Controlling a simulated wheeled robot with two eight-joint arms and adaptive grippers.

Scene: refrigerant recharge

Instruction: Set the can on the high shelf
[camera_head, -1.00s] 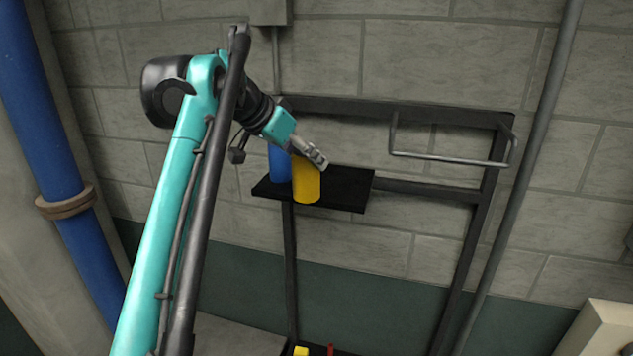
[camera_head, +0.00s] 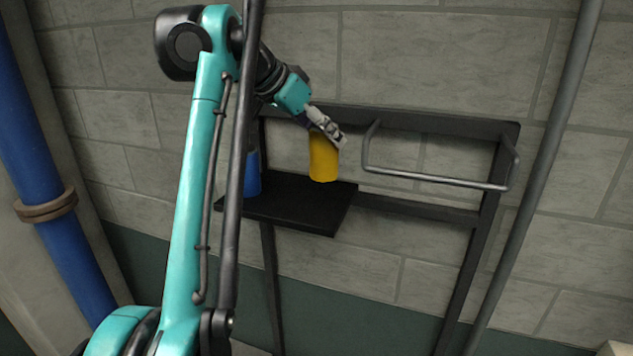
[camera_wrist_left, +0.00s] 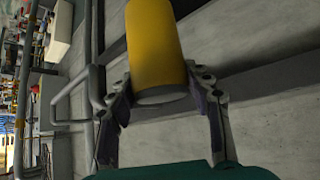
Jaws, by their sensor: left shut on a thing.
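A yellow can (camera_head: 323,158) is held in my left gripper (camera_head: 327,128), which is shut on its upper part. In the head view the can hangs upright in front of the wall, over the right back part of the black shelf (camera_head: 290,208). It looks a little above the shelf; the exact gap is hard to tell. The left wrist view shows the can (camera_wrist_left: 153,45) between the two fingers (camera_wrist_left: 160,98). My right gripper is not in view.
A blue can (camera_head: 252,175) stands on the shelf's left side, partly hidden by my left arm. A metal rail (camera_head: 435,180) sticks out from the dark frame to the right. A grey pipe (camera_head: 535,180) runs down the wall. A blue pipe (camera_head: 30,150) stands at far left.

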